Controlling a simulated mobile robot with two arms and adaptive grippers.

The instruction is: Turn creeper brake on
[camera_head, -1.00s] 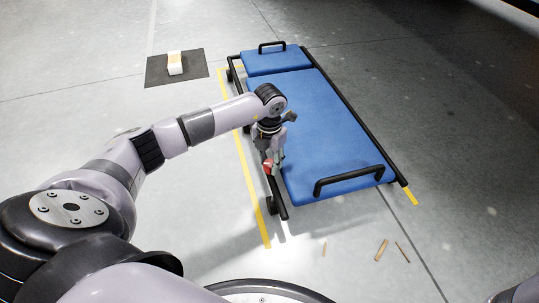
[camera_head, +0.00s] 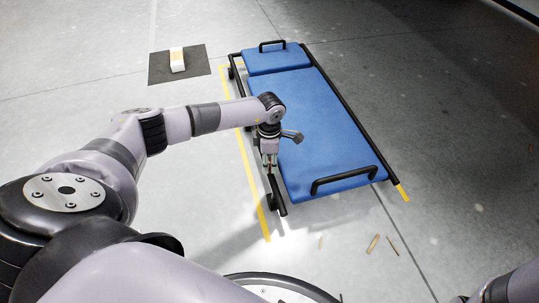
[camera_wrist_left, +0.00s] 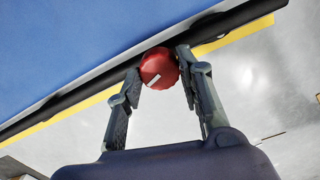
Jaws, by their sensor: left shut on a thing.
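The blue creeper (camera_head: 325,130) lies on the floor with a black side rail along its left edge. A round red brake knob (camera_wrist_left: 158,69) with a small white mark sits beside the black rail in the left wrist view. My left gripper (camera_head: 269,166) reaches down over the creeper's left side near its front end. In the left wrist view its two fingers (camera_wrist_left: 161,78) are on either side of the knob and shut on it. In the head view the gripper mostly hides the knob. My right gripper is not in view.
Black handles stand at the creeper's far end (camera_head: 271,43) and near end (camera_head: 344,180). A yellow floor line (camera_head: 252,185) runs along its left. A white box (camera_head: 177,60) lies on a dark mat (camera_head: 160,70). Small brown pieces (camera_head: 373,244) lie on the floor in front.

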